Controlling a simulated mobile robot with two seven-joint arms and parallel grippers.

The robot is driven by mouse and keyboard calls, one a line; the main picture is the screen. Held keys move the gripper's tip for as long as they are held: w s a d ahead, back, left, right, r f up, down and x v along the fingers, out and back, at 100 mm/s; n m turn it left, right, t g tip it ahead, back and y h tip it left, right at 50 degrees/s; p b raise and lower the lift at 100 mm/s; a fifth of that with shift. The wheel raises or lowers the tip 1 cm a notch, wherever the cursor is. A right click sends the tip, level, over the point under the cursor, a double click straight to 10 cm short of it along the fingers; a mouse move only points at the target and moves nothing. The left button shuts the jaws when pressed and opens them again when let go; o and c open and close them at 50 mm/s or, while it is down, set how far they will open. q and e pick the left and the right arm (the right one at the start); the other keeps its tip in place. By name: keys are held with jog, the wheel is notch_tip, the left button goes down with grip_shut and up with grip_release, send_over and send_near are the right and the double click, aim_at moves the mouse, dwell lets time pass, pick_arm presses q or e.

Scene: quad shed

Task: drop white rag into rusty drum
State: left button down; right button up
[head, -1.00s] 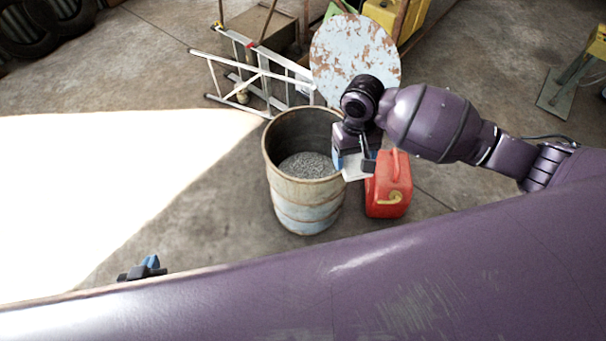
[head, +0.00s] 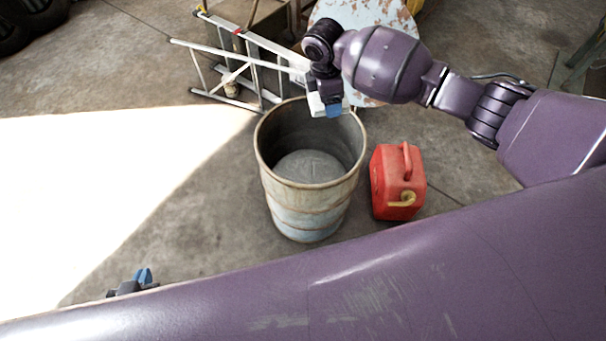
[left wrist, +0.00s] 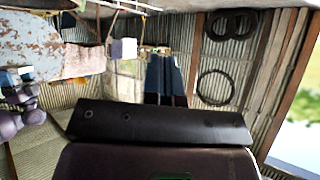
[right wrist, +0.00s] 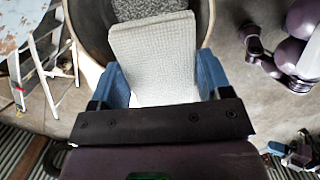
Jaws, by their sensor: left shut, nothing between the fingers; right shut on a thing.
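The rusty drum (head: 312,200) stands open on the floor in the head view, with grey material inside at the bottom. My right gripper (head: 326,106) is above the drum's far rim. It is shut on the white rag (head: 315,104), which is mostly hidden by the gripper in the head view. In the right wrist view, the white rag (right wrist: 155,60) shows as a pale textured piece between the blue fingers, over the drum's opening (right wrist: 88,30). My left gripper (head: 143,276) is at the lower left of the head view, shut and empty, far from the drum.
A red fuel can (head: 396,184) stands just right of the drum. A round table with flaking paint (head: 392,14) is behind my right arm. Sunlit floor (head: 110,190) to the left is clear.

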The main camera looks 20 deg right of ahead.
jog(key=w+f+n+b, duration=0.3)
jog(key=f+n+b, duration=0.1)
jog(key=f, duration=0.4)
jog(key=w+f+n+t+b, duration=0.1)
jog(key=w+f+n+b, duration=0.2)
jog(key=f, duration=0.5)
jog(key=shift+w+a+f+n+b, duration=0.15)
jog(key=shift+w+f+n+b, duration=0.2)
jog(key=shift+n+b, duration=0.55)
jog(key=o, duration=1)
jog(key=shift+r, duration=0.1)
jog(key=shift+c, duration=0.2)
pick_arm(q)
notch_tip(320, 180, down, 10)
jog(key=s+g, duration=0.1)
jog(key=s, duration=0.1)
jog(key=shift+d+f+g, duration=0.15)
jog(key=shift+g, duration=0.25)
